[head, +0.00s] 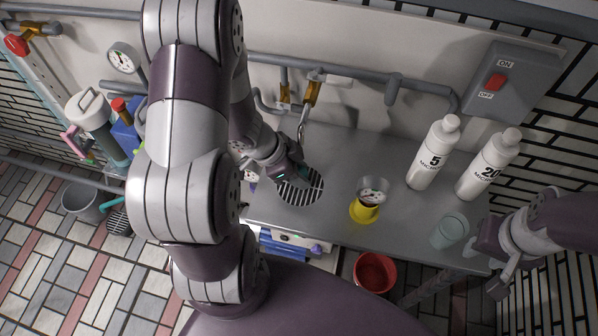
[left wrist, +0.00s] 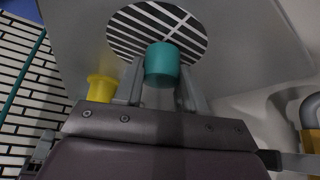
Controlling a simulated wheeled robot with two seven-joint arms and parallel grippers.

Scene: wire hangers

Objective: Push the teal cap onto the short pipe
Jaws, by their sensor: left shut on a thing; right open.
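In the head view only a sliver of teal shows at the fingers. I cannot tell for sure that this stub is the short pipe. My right gripper (head: 503,275) is open and empty at the counter's right end.
A yellow-based item (head: 364,210), two white bottles (head: 433,155) and a pale teal cup (head: 449,231) stand to the right. A curved faucet (head: 303,125) is close behind my left gripper. A red bucket (head: 375,272) is below the front edge.

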